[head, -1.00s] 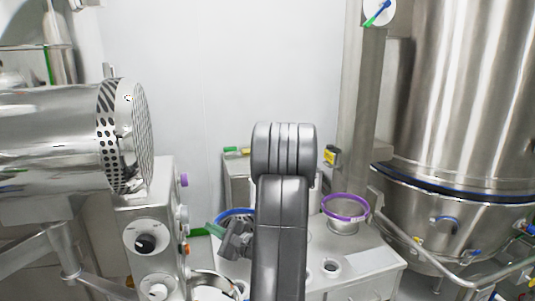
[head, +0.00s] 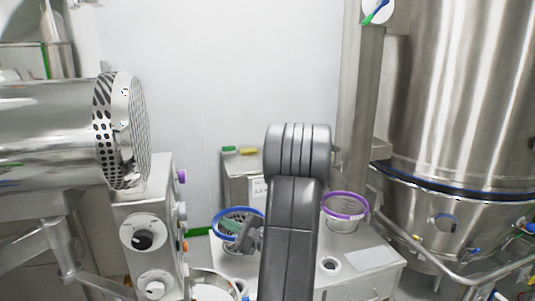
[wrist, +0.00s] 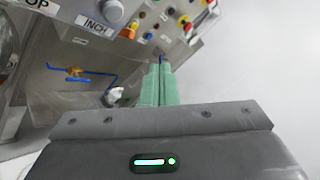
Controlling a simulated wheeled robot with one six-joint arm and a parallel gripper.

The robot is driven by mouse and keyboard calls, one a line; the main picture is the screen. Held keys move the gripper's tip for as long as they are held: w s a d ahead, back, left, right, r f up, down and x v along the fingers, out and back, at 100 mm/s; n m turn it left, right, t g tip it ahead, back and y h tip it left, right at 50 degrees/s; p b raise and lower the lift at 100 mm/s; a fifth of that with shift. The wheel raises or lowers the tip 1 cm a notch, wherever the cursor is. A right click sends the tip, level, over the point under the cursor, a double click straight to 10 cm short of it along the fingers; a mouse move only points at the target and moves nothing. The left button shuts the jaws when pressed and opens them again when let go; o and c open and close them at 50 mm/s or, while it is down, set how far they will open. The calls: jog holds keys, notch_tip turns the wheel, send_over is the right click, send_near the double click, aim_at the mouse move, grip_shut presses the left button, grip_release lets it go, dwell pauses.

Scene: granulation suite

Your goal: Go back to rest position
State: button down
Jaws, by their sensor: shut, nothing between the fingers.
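My gripper (head: 228,226) shows in the head view left of my arm, in front of the blue-rimmed sieve on the bench. In the wrist view my gripper's green fingers (wrist: 159,84) are together, with nothing between them. They point toward a metal control panel with several buttons and knobs, and appear apart from it.
A perforated steel drum machine (head: 104,130) with dials stands at left. A steel bench (head: 374,259) carries a blue-rimmed sieve (head: 222,214) and a purple-rimmed sieve (head: 345,206). A large steel vessel (head: 460,100) fills the right. The wall (head: 220,70) behind is bare.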

jog(key=a+b, duration=0.2)
jog(key=a, duration=0.1)
jog(key=s+a+b, duration=0.1)
jog(key=shift+s+a+f, duration=0.1)
jog(key=shift+a+f, duration=0.05)
jog(key=shift+f, duration=0.1)
jog(key=r+p, duration=0.1)
jog(key=p, duration=0.2)
jog(key=shift+a+p, duration=0.15)
jog(key=shift+p, duration=0.25)
jog(key=shift+s+a+p, duration=0.1)
jog(key=shift+p, duration=0.35)
